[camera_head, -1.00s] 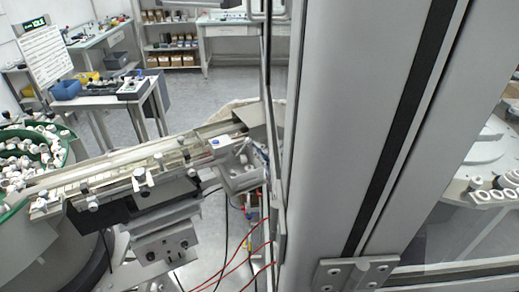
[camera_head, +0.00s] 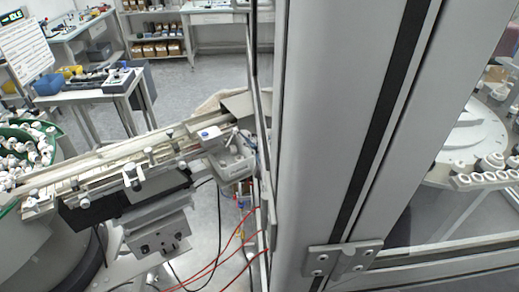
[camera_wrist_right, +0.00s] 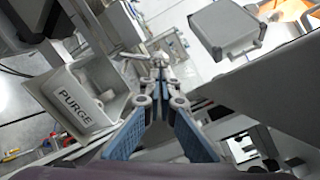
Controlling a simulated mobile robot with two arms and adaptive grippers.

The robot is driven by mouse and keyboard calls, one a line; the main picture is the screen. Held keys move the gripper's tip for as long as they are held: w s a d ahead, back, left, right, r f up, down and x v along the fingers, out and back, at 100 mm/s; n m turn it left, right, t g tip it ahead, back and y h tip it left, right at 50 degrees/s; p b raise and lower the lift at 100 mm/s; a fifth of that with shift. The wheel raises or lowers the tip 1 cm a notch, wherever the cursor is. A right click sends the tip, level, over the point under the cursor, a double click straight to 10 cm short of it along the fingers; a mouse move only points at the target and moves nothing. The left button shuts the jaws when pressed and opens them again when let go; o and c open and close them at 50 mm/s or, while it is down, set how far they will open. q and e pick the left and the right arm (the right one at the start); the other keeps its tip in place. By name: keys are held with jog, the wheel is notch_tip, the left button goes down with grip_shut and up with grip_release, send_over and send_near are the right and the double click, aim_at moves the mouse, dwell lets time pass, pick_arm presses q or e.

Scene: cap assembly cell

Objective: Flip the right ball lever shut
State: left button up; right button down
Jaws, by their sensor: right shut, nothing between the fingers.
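My right gripper (camera_wrist_right: 160,76) shows in the right wrist view, its two fingers with blue pads closed together and empty. Its tips point at a cluster of small metal parts on the machine, too small to make out clearly. I cannot pick out the right ball lever with certainty in either view. In the head view, a linear feeder track (camera_head: 95,168) runs up to a metal fixture (camera_head: 232,160) beside the grey post. I do not make out the right gripper in the head view. My left gripper is not in view.
A bin marked PURGE (camera_wrist_right: 77,100) lies left of the right gripper, and a grey square box (camera_wrist_right: 228,28) lies upper right. In the head view, a thick grey post (camera_head: 345,120) blocks the middle. Red cables (camera_head: 225,262) hang below the fixture. A bowl of white caps (camera_head: 25,150) stands left.

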jog(key=v, duration=1.1)
jog(key=shift+s, duration=0.25)
jog(key=shift+d, duration=0.1)
jog(key=f+m+b, duration=0.1)
jog(key=w+d+f+m+b, duration=0.1)
jog(key=f+b, duration=0.1)
jog(key=w+d+f+m+b, duration=0.1)
jog(key=shift+w+d+f, duration=0.1)
jog(key=shift+w+f, duration=0.05)
jog(key=shift+f, duration=0.05)
